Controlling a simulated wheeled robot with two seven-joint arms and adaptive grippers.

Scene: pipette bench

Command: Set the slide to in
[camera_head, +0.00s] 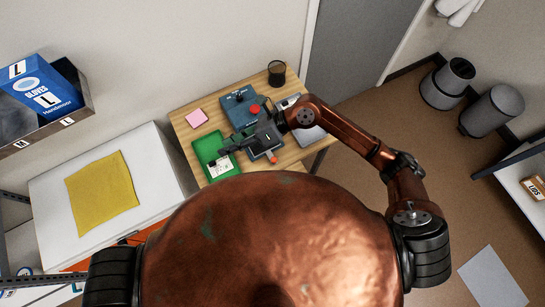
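A wooden bench (184,130) holds a blue box device (238,97) with a red knob (255,109) on its near right side. A dark grey unit (273,158) sits in front of it, partly covered by my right gripper (226,149). The gripper comes in from the right and reaches low across the bench, its tips near the right edge of a green tray (205,145). I cannot tell whether its fingers are open, or whether it touches the unit. The slide and its setting are too small or hidden to make out. My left gripper is not in view.
A pink pad (196,118) lies at the bench's left and a dark cup (277,73) stands at the back right. A white cabinet with a yellow cloth (101,193) is on the left. My arm spans the bench's right edge.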

